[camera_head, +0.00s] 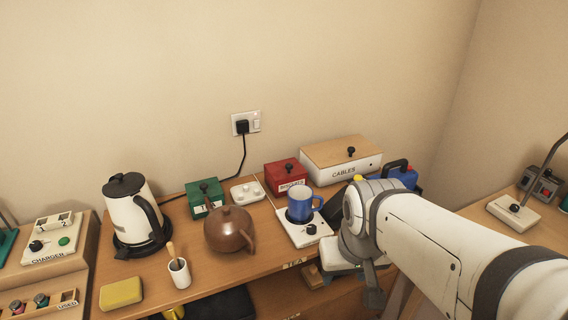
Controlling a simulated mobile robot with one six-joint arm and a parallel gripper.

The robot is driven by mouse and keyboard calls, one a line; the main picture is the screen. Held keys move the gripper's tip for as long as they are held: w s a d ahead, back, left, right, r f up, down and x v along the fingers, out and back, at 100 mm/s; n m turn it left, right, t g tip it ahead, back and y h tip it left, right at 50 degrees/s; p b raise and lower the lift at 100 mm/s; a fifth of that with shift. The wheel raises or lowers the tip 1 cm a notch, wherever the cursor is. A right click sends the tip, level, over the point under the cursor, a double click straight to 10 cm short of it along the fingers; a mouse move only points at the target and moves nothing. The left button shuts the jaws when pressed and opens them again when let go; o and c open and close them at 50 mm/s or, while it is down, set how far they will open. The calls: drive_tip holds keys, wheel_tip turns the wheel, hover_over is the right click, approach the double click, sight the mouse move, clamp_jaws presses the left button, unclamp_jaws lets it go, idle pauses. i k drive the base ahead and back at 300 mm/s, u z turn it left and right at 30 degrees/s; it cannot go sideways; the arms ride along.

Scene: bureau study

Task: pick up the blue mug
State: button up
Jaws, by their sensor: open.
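The blue mug (299,207) stands upright on the dark round plate of a small white warmer (306,238) with a black knob. Its handle points right and its open top faces up. My gripper (373,288) is at the end of my arm, right of the mug and lower in the picture, by the table's front edge. It is apart from the mug, open, and holds nothing that I can see. Much of it is hidden behind my wrist.
A brown teapot (229,230) stands left of the warmer. A red box (287,176) and a CABLES box (341,160) stand behind. A kettle (131,212), a white cup (179,273) and a yellow sponge (121,293) are farther left. A blue object (406,177) is partly behind my arm.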

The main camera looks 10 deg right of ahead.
sight(300, 196)
drive_tip(key=u, duration=2.3)
drive_tip(key=k, duration=0.85)
drive_tip(key=z, duration=1.65)
drive_tip(key=i, duration=1)
drive_tip(key=z, duration=0.05)
